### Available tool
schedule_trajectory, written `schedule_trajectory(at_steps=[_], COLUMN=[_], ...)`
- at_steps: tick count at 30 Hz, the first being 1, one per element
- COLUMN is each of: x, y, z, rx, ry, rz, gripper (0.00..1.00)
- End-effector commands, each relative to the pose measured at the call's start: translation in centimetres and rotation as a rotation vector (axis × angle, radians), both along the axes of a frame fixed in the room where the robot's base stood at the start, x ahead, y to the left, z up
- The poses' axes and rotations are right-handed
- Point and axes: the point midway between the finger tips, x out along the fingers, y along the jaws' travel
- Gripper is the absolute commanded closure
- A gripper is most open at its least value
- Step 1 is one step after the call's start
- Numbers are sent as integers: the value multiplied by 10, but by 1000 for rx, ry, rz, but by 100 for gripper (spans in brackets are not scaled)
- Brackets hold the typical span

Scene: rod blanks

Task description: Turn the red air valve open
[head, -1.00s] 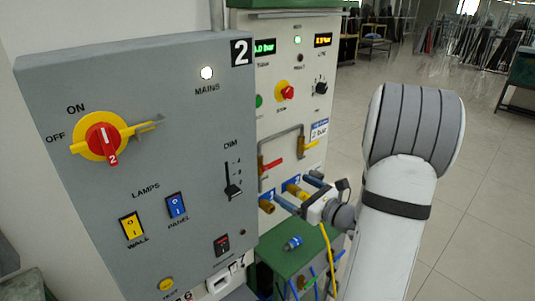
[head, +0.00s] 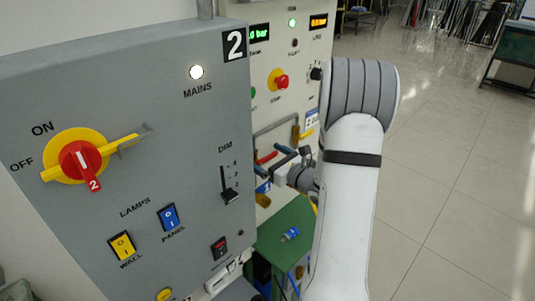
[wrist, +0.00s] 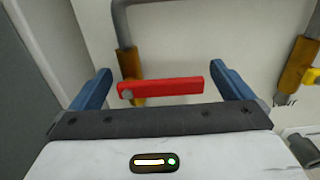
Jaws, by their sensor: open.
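My gripper (wrist: 160,70) is open. One blue finger is to the left of the handle and one to the right, with gaps at both sides. In the head view my gripper (head: 272,161) is right at the red handle. Whether the fingertips reach past the handle's depth I cannot tell.
A grey pipe (wrist: 122,25) rises above the handle.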

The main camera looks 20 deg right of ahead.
Motion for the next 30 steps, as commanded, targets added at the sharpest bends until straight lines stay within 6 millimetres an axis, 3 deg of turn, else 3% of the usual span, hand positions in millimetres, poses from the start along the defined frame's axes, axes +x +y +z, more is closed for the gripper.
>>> schedule_trajectory(at_steps=[9,30], x=[4,3], y=[1,0], z=[0,0], rx=[0,0], ry=[0,0], rz=[-1,-2], gripper=[0,57])
